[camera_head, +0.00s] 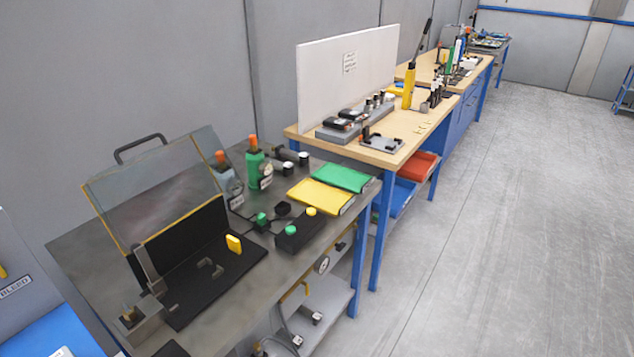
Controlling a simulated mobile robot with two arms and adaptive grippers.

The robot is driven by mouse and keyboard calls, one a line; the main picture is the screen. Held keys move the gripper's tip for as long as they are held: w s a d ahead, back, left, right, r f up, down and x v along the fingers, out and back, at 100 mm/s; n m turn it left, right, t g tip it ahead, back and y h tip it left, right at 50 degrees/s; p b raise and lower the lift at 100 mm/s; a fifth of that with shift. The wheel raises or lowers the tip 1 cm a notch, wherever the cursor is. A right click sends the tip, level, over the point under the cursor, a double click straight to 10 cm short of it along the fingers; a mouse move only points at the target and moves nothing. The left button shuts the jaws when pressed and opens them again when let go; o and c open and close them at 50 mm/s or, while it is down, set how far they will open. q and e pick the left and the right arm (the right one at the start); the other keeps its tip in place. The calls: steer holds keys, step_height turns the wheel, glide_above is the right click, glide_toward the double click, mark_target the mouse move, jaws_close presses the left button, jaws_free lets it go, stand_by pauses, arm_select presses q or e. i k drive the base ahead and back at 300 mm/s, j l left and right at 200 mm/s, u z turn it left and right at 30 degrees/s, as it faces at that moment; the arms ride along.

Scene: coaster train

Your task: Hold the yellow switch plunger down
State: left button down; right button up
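No gripper of mine is in view. A black box (301,233) near the front edge of the nearest table bears a yellow button (311,212) and a green button (291,230). A fixture with a black base plate (190,310) and a raised clear lid (155,190) stands to its left. An upright yellow piece (234,243) stands on the plate's right part. A grey metal block (140,322) at the plate's left end has a small yellow-orange tip on top. I cannot tell which yellow part is the switch plunger, nor whether any is pressed.
A wooden bench (410,125) with a white panel (348,80) stands beyond. The grey floor (500,230) on the right is clear.

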mark_target(311, 211)
steer(key=i+l+u, duration=0.1)
steer(key=i+l, duration=0.3)
steer(key=i+l+u, duration=0.15)
steer(key=i+l, duration=0.2)
steer(key=l, duration=0.15)
